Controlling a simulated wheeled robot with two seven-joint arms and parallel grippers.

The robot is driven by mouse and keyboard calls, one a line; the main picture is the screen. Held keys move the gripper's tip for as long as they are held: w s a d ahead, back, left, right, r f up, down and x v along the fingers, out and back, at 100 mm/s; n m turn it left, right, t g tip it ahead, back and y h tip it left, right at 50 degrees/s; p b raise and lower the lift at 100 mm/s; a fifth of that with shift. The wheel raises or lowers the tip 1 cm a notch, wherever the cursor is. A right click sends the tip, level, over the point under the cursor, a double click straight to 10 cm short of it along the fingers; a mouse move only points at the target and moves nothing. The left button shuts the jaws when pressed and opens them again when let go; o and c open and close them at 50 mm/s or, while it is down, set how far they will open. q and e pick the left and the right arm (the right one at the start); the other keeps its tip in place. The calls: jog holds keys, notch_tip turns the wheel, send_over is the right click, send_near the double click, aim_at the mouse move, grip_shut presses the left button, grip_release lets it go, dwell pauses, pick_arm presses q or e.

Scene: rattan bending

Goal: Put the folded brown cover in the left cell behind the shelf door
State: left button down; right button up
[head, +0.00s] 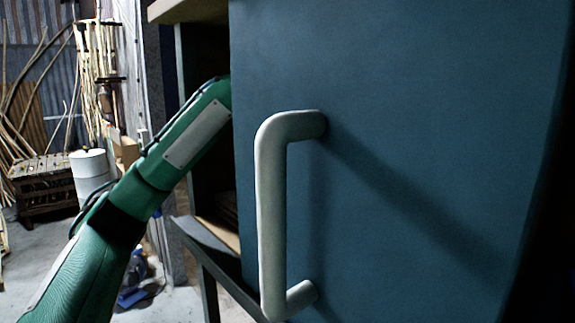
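The shelf door (410,130) is a large blue-teal panel that fills the right and middle of the head view. It has a pale, upright bar handle (270,200) near its left edge. The door stands partly open, with a dark gap to the shelf's inside (205,110) at its left. My green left arm comes up from the lower left, and its far end goes into the gap behind the door. My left gripper is hidden there. My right gripper is not in view. No brown cover can be made out.
The shelf's wooden top (190,10) and a lower board (222,232) show beside the door edge. A white drum (90,170), a wooden crate (42,187) and rattan canes (100,70) stand far left. Grey floor (30,260) lies open there.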

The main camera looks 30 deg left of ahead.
pick_arm(q)
jog(key=shift+w+f, duration=0.1)
jog(key=shift+f, duration=0.2)
jog(key=shift+d, duration=0.1)
jog(key=c, duration=1.4)
grip_release()
jog(key=shift+v, duration=0.8)
jog(key=v, duration=0.3)
jog(key=shift+r+b, duration=0.1)
jog(key=shift+b, duration=0.3)
jog(key=s+a, duration=0.1)
jog(key=s, duration=0.3)
jog(key=s+a+b, duration=0.1)
jog(key=s, duration=0.2)
jog(key=s+a+b, duration=0.1)
jog(key=s+a, duration=0.1)
jog(key=s, duration=0.2)
jog(key=shift+s+r, duration=0.15)
jog(key=shift+s, duration=0.2)
